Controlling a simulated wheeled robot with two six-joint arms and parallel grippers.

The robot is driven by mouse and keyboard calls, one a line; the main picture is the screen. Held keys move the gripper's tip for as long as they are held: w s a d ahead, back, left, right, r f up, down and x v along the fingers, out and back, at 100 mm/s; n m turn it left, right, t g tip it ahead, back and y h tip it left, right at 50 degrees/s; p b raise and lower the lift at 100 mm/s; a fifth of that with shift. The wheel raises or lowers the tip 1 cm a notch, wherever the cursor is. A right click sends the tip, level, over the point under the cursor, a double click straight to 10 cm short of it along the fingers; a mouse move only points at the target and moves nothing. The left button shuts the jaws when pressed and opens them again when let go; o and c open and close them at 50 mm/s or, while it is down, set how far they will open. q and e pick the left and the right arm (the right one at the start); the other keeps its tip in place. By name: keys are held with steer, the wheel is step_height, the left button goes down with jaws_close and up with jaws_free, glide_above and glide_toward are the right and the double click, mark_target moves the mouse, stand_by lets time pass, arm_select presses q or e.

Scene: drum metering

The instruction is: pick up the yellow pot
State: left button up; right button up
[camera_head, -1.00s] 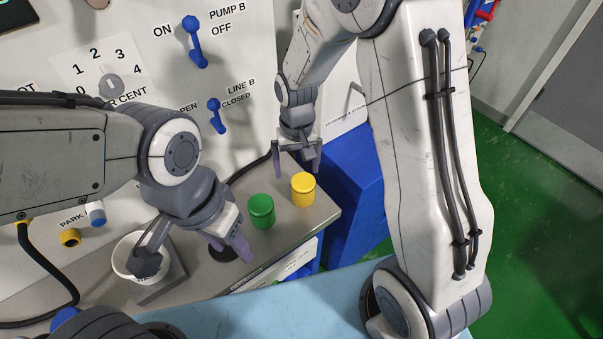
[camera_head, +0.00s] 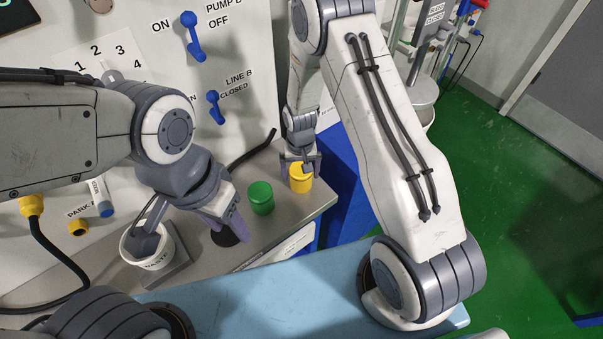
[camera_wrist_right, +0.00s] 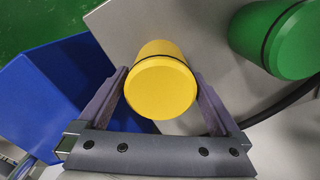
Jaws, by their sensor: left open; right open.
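The yellow pot (camera_head: 300,182) stands upright on the grey bench near its right end. My right gripper (camera_head: 300,165) is right at the pot, coming from behind and above in the head view. In the right wrist view the yellow pot (camera_wrist_right: 160,85) sits between the two open fingers of the right gripper (camera_wrist_right: 160,90), one finger on each side; I cannot tell if either touches it. My left gripper (camera_head: 228,228) is open and empty over the bench, left of the green pot (camera_head: 260,197). The green pot also shows in the right wrist view (camera_wrist_right: 285,38).
A white bucket (camera_head: 133,248) stands on a scale-like plate at the bench's left. A blue cabinet (camera_head: 345,190) stands right of the bench. Behind is a panel with blue levers (camera_head: 212,105). A black hose (camera_head: 255,150) lies behind the pots.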

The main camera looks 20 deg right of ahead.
steer(key=shift+f, duration=0.35)
steer(key=shift+c, duration=0.3)
steer(key=c, duration=1.3)
steer(key=shift+c, duration=0.2)
